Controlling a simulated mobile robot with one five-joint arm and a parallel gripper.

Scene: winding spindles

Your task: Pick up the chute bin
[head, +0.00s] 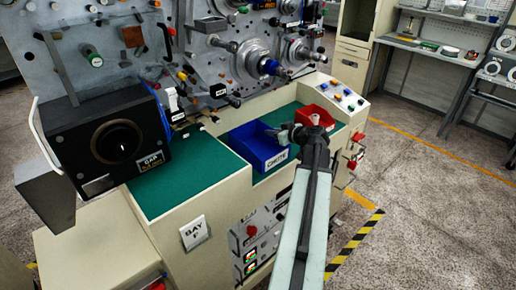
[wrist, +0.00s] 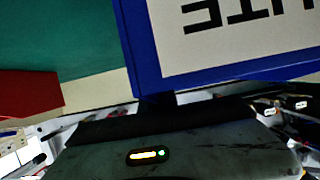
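The chute bin is the blue open bin (head: 245,138) on the green bench top, with a white label on its front. In the wrist view its blue wall (wrist: 132,45) and upside-down label (wrist: 235,35) fill the upper right, very close. My gripper (head: 285,132) is at the bin's right front side in the head view. The dark gripper body spans the bottom of the wrist view, its front edge up against or just short of the bin's lower edge. The fingertips are not clear, so I cannot tell whether they are open or touch the bin.
A red bin (head: 314,117) stands just right of the blue one; it also shows at left in the wrist view (wrist: 28,93). The spindle panel (head: 215,60) rises behind. A black unit (head: 105,140) stands at left. Green bench top (head: 178,183) is clear between.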

